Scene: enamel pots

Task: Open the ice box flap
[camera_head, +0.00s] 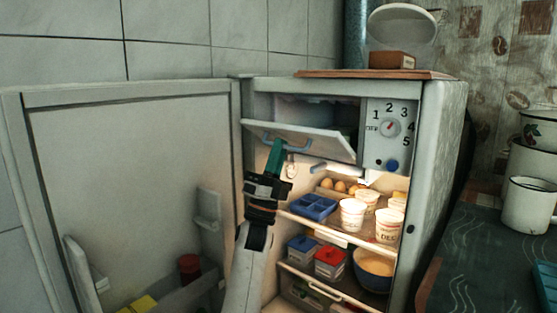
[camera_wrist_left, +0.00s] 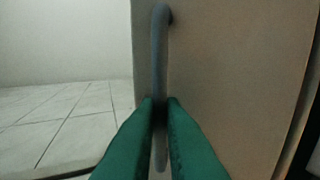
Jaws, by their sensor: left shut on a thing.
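The ice box flap (camera_head: 305,141) is a pale panel at the top of the open fridge (camera_head: 437,170). It is tilted outward, with the dark ice box compartment (camera_head: 305,106) showing above it. My left gripper (camera_head: 277,143) has green fingers and is shut on the flap's blue-grey handle (camera_head: 298,147). In the left wrist view the two green fingers (camera_wrist_left: 160,104) close around the handle bar (camera_wrist_left: 160,45), in front of the flap's face (camera_wrist_left: 225,80). My right gripper is not in view.
The fridge door (camera_head: 130,190) stands open at the left. Shelves below the flap hold eggs (camera_head: 340,186), white cups (camera_head: 352,214), a blue tray (camera_head: 313,207) and a bowl (camera_head: 374,270). White enamel pots (camera_head: 530,204) stand on the right counter.

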